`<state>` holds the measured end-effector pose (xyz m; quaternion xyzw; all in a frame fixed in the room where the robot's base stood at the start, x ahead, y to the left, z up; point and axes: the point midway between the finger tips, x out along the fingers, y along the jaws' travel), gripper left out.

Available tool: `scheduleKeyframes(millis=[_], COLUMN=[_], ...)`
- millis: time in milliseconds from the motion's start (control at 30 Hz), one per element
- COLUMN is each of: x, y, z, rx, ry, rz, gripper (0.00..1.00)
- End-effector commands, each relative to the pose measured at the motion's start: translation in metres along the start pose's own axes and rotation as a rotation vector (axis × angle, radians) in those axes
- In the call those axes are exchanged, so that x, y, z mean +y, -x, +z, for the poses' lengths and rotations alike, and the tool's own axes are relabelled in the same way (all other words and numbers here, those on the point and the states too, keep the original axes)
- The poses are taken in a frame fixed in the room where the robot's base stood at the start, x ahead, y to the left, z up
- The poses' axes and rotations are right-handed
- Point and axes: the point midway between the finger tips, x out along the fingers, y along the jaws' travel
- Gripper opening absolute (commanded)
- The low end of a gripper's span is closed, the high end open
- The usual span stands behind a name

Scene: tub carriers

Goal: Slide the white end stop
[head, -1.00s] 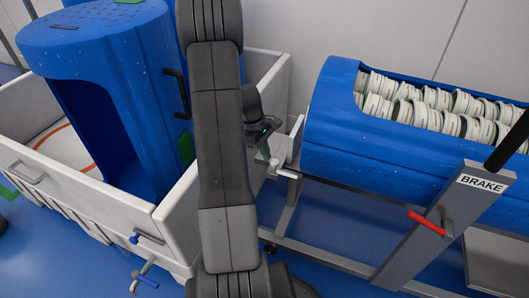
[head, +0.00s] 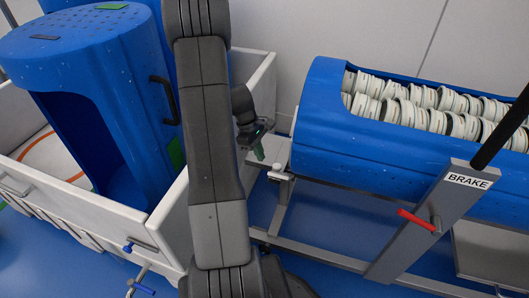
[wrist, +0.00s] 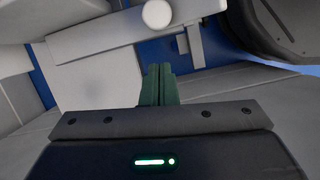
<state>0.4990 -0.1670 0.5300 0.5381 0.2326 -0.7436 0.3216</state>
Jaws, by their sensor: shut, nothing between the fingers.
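The white end stop (head: 277,150) is a pale plate at the near end of the blue tub on the right-hand carrier. A small white knob (head: 282,177) sits at its lower front. In the wrist view a white bar with a round white knob (wrist: 157,14) crosses above the fingertips. My gripper (head: 260,155) is shut and empty, with green fingers pressed together. It is beside the plate's left side, slightly above the knob. In the wrist view the fingertips (wrist: 158,72) point at the white parts; I cannot tell whether they touch. My arm hides part of the area.
The blue tub (head: 390,155) holds rows of white ring-like parts. A BRAKE post (head: 425,225) with a red handle (head: 416,220) stands at the right. A white-walled carrier (head: 105,215) holds an upright blue tub (head: 150,130) at the left. A narrow gap separates the carriers.

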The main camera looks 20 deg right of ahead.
Motion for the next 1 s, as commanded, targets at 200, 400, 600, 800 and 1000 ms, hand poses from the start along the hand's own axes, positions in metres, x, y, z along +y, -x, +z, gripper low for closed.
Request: scheduleKeyframes(millis=[200, 400, 600, 800, 1000], x=[-0.001, -0.001, -0.002, -0.002, -0.002], y=[0.054, 0.088, 0.101, 0.102, 0.100], z=[-0.002, -0.002, -0.002, -0.003, -0.003], rx=[0.003, 0.002, 0.000, 0.000, 0.000], ry=[-0.001, 0.000, 0.000, 0.000, 0.000], rz=[0.003, 0.002, 0.000, -0.001, -0.001], gripper=[0.00, 0.00, 0.00, 0.00, 0.00])
